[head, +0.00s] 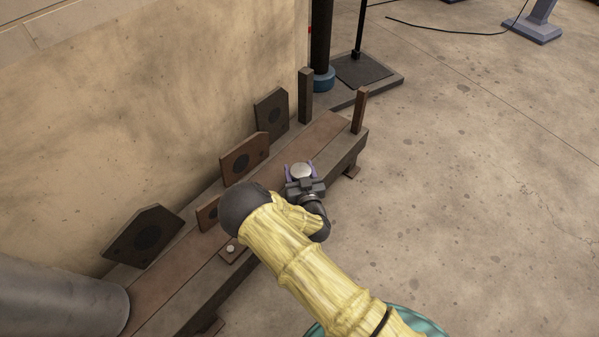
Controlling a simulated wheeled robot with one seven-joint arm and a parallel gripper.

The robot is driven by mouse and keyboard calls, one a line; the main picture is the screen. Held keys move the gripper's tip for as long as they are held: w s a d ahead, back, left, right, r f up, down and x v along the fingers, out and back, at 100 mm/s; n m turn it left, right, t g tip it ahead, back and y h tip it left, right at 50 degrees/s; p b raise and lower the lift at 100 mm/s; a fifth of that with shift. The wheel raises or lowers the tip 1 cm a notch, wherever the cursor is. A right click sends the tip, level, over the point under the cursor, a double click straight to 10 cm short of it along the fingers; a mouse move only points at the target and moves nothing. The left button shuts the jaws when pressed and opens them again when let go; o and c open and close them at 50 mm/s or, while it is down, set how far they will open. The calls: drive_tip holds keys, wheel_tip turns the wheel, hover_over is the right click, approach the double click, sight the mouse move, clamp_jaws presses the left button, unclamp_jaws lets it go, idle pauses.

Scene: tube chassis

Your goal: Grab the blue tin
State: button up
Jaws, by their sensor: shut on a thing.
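A round tin with a pale silvery top (301,170) sits between the purple fingers of my gripper (301,173). My gripper is shut on it, over the right side of the long brown beam. Only the top of the tin shows clearly; its side is mostly hidden by the fingers, so I cannot make out its blue colour. I cannot tell whether the tin touches the beam or is held above it.
Several dark and rusty plates (245,158) lean along the wall side of the beam (190,276). Two short posts stand at its far end. A grey cylinder (60,305) lies at lower left. The concrete floor (470,210) at right is clear.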

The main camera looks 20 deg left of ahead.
wheel_tip(320, 180, up, 9)
drive_tip(key=p, duration=0.5)
drive_tip(key=shift+r, duration=0.1)
